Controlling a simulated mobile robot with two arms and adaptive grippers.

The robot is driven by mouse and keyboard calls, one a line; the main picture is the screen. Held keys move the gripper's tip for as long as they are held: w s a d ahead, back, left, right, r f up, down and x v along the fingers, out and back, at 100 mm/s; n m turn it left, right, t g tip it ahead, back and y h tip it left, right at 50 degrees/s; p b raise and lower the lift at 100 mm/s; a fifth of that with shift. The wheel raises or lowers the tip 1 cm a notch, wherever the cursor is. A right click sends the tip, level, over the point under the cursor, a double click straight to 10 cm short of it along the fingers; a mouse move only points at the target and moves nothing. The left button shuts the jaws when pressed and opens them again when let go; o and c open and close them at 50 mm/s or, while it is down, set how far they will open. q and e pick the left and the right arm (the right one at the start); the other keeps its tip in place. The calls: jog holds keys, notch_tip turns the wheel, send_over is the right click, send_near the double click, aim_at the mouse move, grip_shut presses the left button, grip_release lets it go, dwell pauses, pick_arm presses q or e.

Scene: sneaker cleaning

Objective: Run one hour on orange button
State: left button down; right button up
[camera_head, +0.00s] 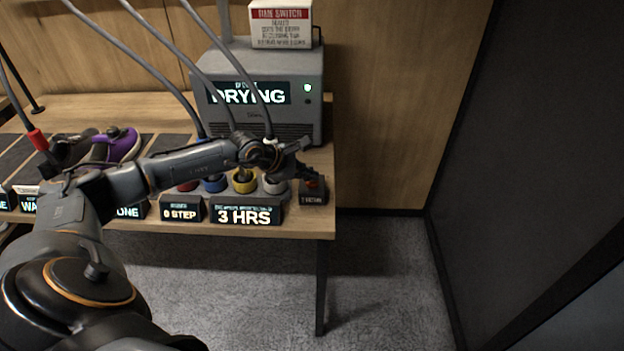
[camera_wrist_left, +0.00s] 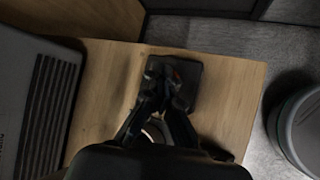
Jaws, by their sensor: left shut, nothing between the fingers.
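In the left wrist view the shut, empty fingers (camera_wrist_left: 170,92) lie over the black box (camera_wrist_left: 190,88), and only a bit of orange shows by the tips. I cannot tell whether they touch or press the button. The grey drying machine (camera_head: 263,88) reads "DRYING". My right gripper is not in view.
A row of coloured knobs, including a yellow one (camera_head: 244,183) and a white one (camera_head: 274,184), stands left of the button. Signs read "0 STEP" (camera_head: 181,211) and "3 HRS" (camera_head: 247,214). Hoses hang above. A purple sneaker (camera_head: 122,147) lies at left. The table's right edge is close.

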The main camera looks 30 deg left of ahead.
aim_at(310, 182)
pick_arm(q)
jog(key=shift+r+p, duration=0.35)
jog(key=shift+r, duration=0.45)
jog(key=shift+r, duration=0.1)
jog(key=shift+r+p, duration=1.3)
jog(key=shift+r, duration=1.15)
jog(key=shift+d, duration=0.1)
